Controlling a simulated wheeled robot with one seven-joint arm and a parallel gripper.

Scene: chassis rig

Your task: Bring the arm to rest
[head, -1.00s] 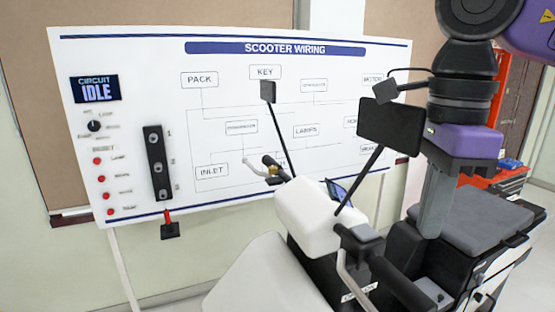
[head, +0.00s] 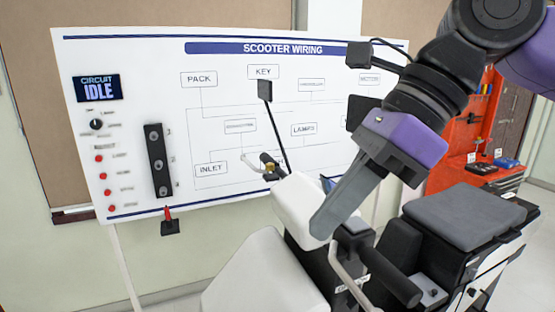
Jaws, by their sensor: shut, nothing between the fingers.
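My arm comes in from the upper right in the head view, with dark joints and purple covers. My gripper (head: 318,229) points down and to the left, its grey fingers shut with nothing between them. The fingertips show in front of the white scooter's front panel (head: 297,203); whether they touch it I cannot tell.
A scooter wiring board (head: 225,110) stands behind, its screen (head: 98,88) reading "CIRCUIT IDLE". Another mirror (head: 265,91) stands up before the board. The dark seat (head: 466,217) is at the right. A red tool rack (head: 465,140) stands behind. Open floor shows at the lower left.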

